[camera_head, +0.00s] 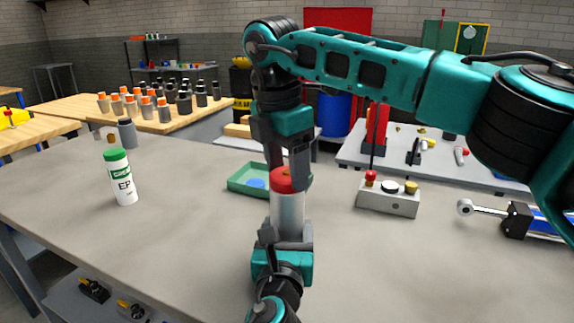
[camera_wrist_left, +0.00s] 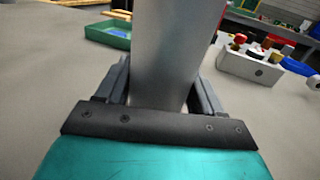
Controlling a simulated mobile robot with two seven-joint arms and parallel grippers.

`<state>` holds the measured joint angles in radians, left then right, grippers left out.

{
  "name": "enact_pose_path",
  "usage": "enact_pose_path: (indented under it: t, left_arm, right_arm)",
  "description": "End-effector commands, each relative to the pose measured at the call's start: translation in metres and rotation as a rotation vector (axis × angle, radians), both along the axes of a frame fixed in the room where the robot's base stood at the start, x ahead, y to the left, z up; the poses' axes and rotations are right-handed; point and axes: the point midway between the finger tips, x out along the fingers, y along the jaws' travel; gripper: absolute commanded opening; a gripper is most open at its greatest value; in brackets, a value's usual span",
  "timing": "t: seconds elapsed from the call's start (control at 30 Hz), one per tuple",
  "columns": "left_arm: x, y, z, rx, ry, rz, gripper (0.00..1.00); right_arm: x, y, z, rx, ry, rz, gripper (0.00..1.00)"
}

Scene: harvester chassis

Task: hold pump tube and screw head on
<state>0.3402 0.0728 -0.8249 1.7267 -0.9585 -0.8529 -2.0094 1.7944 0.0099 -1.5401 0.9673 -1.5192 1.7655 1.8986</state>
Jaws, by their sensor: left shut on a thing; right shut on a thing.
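The pump tube (camera_head: 288,213) is a grey metal cylinder standing upright in the middle of the head view. My left gripper (camera_head: 287,238) is shut on its lower part. In the left wrist view the tube (camera_wrist_left: 163,55) rises between the two fingers of my left gripper (camera_wrist_left: 163,95). The red pump head (camera_head: 283,181) sits at the top of the tube. My right gripper (camera_head: 287,175) comes down from above and is shut on the red head. Its fingers partly cover the head, so I cannot tell how far it is threaded on.
A green tray (camera_head: 246,180) lies behind the tube. A white-and-green bottle (camera_head: 122,178) and a grey cylinder (camera_head: 127,133) stand at left. A metal block (camera_head: 388,200) with knobs and a rod-ended cylinder (camera_head: 515,218) lie at right. The front bench (camera_head: 180,235) is mostly clear.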

Motion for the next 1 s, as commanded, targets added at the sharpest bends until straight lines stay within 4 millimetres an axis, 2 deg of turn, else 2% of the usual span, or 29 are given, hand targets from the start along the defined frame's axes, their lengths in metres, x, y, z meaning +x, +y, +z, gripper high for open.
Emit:
enact_pose_path:
  t: [0.3, 0.5, 0.67, 0.97, 1.0]
  left_arm:
    - [0.0000, 0.0003, -0.0013, 0.002, 0.003, 0.001, 0.00]
    - [-0.0001, 0.0003, -0.0014, 0.002, 0.003, 0.001, 0.00]
    - [-0.0001, 0.0002, -0.0015, 0.002, 0.003, 0.001, 0.00]
    - [-0.0002, 0.0001, -0.0017, 0.002, 0.004, 0.000, 0.00]
    - [-0.0002, 0.0001, -0.0017, 0.002, 0.004, 0.000, 0.00]
  right_arm:
    - [0.0014, 0.0010, 0.0016, 0.002, -0.002, -0.691, 0.29]
    - [0.0018, 0.0005, 0.0015, 0.002, -0.002, -1.044, 0.29]
    - [0.0018, 0.0008, 0.0015, 0.003, -0.002, -1.163, 0.29]
    - [0.0019, 0.0007, 0.0015, 0.002, -0.003, -1.173, 0.29]
    - [0.0019, 0.0007, 0.0014, 0.002, -0.003, -1.173, 0.66]
